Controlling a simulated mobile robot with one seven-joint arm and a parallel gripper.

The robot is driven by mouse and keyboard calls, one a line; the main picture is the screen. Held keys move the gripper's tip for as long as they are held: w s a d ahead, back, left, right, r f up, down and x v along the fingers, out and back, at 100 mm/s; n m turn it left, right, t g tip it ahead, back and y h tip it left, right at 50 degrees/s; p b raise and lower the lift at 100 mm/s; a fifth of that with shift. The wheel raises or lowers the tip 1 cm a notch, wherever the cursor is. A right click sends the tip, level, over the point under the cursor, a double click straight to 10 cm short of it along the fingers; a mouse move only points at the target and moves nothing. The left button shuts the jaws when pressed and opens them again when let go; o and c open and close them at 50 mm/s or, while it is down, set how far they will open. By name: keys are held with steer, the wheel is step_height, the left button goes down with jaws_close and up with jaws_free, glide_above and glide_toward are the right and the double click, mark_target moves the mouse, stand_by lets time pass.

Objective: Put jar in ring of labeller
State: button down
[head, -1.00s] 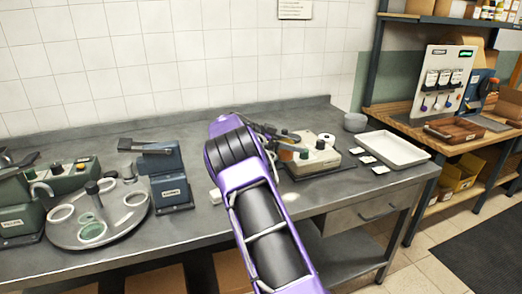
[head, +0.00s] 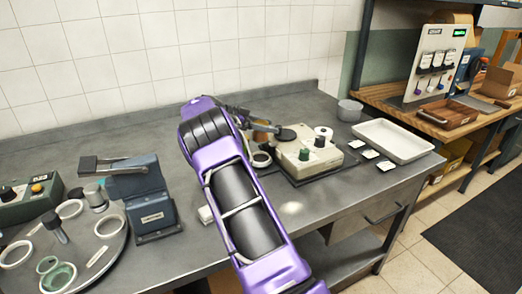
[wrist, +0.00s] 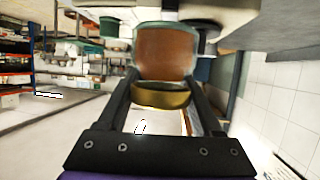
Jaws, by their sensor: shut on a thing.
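My gripper (wrist: 160,97) is shut on an amber jar (wrist: 164,55) with a gold lid (wrist: 160,96); the fingers clasp it at the lid. In the head view the jar (head: 262,136) is small and partly hidden beside my purple arm. The labeller (head: 308,157) is a cream box with knobs on a dark base, on the steel bench. Its dark-rimmed ring (head: 261,160) sits at the box's left side and looks empty. The jar appears above and behind the ring, apart from it. The exact height gap cannot be told.
A round turntable with rings (head: 100,262) and a blue press (head: 150,195) stand left of my arm. A white tray (head: 393,143), white cards (head: 370,153) and a grey round container (head: 349,110) are right of the labeller. A white block (head: 206,214) lies near my arm.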

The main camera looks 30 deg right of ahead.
mark_target(270, 146)
step_height(270, 146, down, 8)
steer(key=shift+r, duration=0.1)
steer(key=shift+c, duration=0.2)
jaws_free()
steer(key=v, duration=1.2)
steer(key=shift+b, duration=0.35)
